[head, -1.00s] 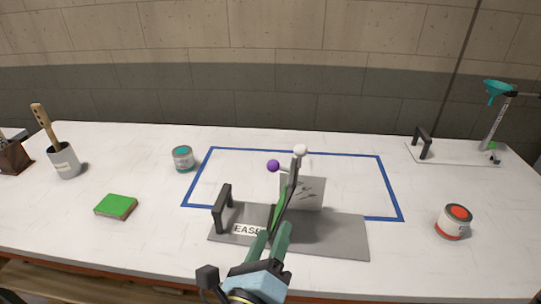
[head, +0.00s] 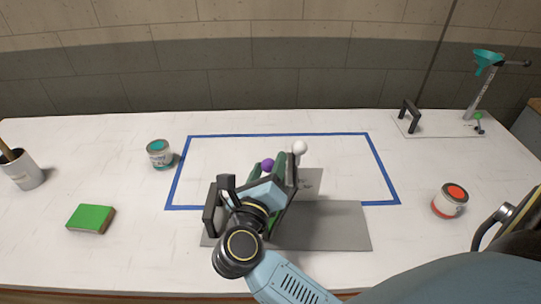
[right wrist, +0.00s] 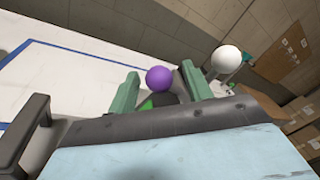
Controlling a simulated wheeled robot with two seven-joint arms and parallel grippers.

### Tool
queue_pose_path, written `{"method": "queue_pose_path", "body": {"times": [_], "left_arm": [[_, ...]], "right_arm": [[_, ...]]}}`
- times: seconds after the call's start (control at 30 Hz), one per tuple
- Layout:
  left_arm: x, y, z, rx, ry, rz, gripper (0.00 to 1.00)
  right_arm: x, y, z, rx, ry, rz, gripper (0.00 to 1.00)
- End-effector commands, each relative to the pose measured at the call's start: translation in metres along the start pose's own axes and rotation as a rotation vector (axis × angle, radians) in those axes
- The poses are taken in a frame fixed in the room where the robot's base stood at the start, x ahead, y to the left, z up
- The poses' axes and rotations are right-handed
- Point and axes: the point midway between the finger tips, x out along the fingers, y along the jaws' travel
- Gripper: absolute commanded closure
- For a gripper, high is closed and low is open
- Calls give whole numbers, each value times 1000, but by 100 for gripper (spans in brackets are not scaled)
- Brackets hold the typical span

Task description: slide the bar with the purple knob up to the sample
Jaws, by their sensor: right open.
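The purple knob (head: 267,165) stands near the middle of the grey rack base (head: 335,228), with my right gripper (head: 272,176) right at it. In the right wrist view, the purple knob (right wrist: 158,78) shows between the two green fingers, which are open with a gap at the sides. A white knob (head: 299,148) stands to its right, and it also shows in the right wrist view (right wrist: 226,59), outside the fingers. A light grey card with dark marks (head: 309,183) stands beside the gripper. The bar is mostly hidden behind my gripper. I cannot identify the sample. My left gripper is not seen.
A black handle (head: 211,212) stands at the base's left end. A blue tape outline (head: 280,134) surrounds free table behind. A teal-topped can (head: 160,154), a green block (head: 90,219), a red-topped can (head: 450,201) and a stand with teal funnel (head: 488,60) are well apart.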

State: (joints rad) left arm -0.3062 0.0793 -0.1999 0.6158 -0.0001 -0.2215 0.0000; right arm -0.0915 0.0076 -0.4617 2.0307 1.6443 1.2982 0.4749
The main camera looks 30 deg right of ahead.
Motion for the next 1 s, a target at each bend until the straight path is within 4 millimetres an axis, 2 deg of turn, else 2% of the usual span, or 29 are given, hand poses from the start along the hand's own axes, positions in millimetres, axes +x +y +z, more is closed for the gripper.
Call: {"method": "queue_pose_path", "body": {"times": [0.07,0.17,0.53,0.9,1.0], "left_arm": [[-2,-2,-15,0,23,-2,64],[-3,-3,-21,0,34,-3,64],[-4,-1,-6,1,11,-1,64],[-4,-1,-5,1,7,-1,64],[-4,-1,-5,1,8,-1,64]], "right_arm": [[11,0,1,-2,-2,-1,50],[20,0,1,-1,-2,0,50],[26,1,0,-1,0,2,50],[25,1,0,-1,0,1,97],[25,1,0,-1,0,1,100]]}}
